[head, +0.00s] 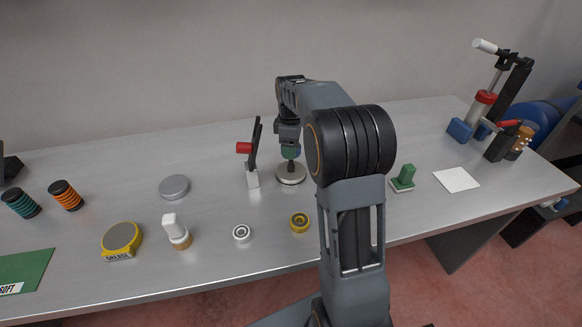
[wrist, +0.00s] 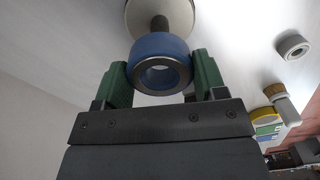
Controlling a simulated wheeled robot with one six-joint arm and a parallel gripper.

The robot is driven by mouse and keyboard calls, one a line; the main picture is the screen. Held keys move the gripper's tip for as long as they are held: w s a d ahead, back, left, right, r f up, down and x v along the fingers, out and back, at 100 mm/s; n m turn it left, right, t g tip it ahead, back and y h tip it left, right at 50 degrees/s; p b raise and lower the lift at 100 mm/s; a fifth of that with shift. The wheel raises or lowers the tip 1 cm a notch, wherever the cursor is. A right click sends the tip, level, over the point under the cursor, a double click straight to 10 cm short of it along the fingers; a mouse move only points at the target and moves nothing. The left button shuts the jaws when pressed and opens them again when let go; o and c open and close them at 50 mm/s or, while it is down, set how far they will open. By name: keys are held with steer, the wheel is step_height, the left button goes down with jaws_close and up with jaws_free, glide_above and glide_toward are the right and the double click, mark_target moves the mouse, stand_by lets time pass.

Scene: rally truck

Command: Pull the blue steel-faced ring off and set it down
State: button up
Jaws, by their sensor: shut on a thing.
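The blue steel-faced ring (wrist: 160,50) sits between the two green fingers of my gripper (wrist: 160,72) in the wrist view. My gripper is shut on it from both sides. A dark post on a pale round base (wrist: 133,18) shows just beyond the ring. In the head view my gripper (head: 290,150) is above the round base (head: 291,175), and my arm and fingers mostly hide the ring.
A red-handled clamp (head: 253,175) stands close left of the base. A green block (head: 403,178) and a white square pad (head: 456,179) are at right. A grey disc (head: 174,187) lies left; bench space around it is bare.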

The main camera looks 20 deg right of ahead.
steer(key=shift+r+p, duration=1.6)
steer(key=shift+r, duration=0.35)
